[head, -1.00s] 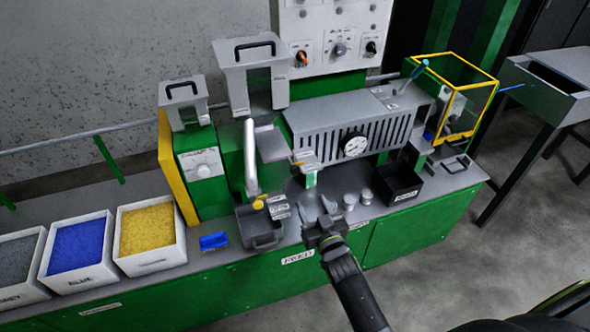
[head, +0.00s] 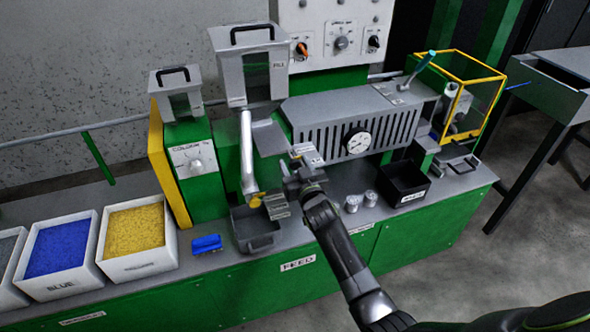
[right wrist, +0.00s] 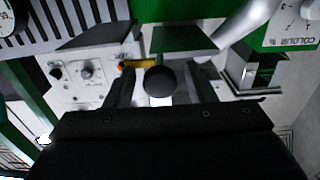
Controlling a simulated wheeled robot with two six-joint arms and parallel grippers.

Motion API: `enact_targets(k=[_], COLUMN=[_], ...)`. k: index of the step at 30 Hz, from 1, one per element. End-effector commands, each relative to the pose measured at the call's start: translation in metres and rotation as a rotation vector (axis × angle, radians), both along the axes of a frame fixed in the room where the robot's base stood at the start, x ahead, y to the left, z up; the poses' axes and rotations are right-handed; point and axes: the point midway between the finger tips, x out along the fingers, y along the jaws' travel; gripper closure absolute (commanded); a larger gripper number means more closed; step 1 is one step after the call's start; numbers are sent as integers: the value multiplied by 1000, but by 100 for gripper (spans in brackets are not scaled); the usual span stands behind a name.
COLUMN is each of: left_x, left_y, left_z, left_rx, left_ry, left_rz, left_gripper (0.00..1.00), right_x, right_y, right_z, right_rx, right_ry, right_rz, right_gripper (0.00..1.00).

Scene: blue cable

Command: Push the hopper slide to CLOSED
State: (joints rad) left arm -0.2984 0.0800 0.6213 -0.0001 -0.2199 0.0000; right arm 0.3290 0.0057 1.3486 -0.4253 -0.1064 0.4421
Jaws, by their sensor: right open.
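The grey hopper (head: 250,75) with a black handle stands on the green machine. A flat grey plate (head: 270,138) sticks out below it; I cannot tell if this is its slide. My right gripper (head: 291,168) is in front of the machine, right of and a little below the plate. Its jaws are open. In the right wrist view a dark round knob (right wrist: 160,80) shows between the two fingers (right wrist: 162,90), with a gap on each side. I cannot tell whether the gripper touches it. No CLOSED mark is readable. My left gripper is out of view.
A bent pale pipe (head: 247,150) comes down left of the gripper, above a dark tray (head: 254,238). Metal cups (head: 370,198) and a black bin (head: 402,184) stand to the right. Bins of blue (head: 60,250) and yellow (head: 135,230) pellets stand at left.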

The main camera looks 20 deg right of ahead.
Motion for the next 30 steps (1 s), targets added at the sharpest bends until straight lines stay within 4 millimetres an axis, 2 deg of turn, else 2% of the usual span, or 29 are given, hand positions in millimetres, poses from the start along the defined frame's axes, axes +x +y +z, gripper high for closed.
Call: enact_targets(k=[9, 21, 26, 30], left_x=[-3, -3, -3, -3], left_y=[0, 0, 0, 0], left_z=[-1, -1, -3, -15], left_rx=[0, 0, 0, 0], left_ry=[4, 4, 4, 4], left_rz=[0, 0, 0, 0], left_gripper=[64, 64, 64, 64], right_x=[3, 2, 3, 13], right_y=[0, 0, 0, 1], right_z=[0, 0, -1, -4], right_rx=[-1, -1, -1, -1], right_ry=[0, 0, 0, -2], right_rz=[0, 0, 0, 1], right_gripper=[50, 100, 100, 100])
